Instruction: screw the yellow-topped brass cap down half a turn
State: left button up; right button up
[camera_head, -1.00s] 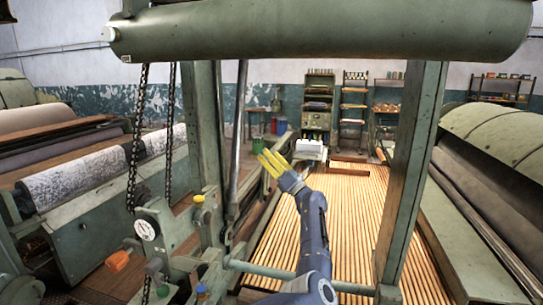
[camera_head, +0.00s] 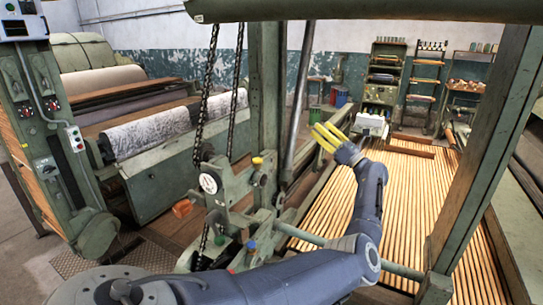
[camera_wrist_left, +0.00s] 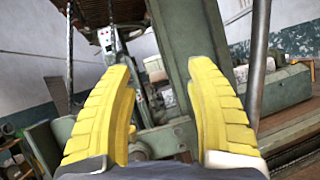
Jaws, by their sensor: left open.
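The brass cap with the yellow top (camera_head: 257,162) sits upright on the green machine bracket, left of centre in the head view. My left gripper (camera_head: 325,137) has yellow fingers and hangs to the right of the cap and higher in the picture, apart from it. In the left wrist view the two fingers (camera_wrist_left: 163,80) stand wide apart with nothing held between them. My right gripper is not in view.
A blue-topped fitting (camera_head: 251,246), a green one (camera_head: 220,240) and an orange knob (camera_head: 182,208) are on the same machine. Chains (camera_head: 206,90) hang left of the cap.

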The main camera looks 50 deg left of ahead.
aim_at(261, 160)
pick_arm(q)
jog(key=s+f+n+g+h, duration=0.7)
jog(key=s+f+n, duration=0.1)
jog(key=f, duration=0.4)
jog(key=shift+h, duration=0.3)
jog(key=x, duration=1.6)
jog(key=shift+s+a+f, duration=0.1)
jog(key=shift+s+a, duration=0.05)
jog(key=shift+s, duration=0.15)
grip_shut()
jog(key=shift+m, duration=0.3)
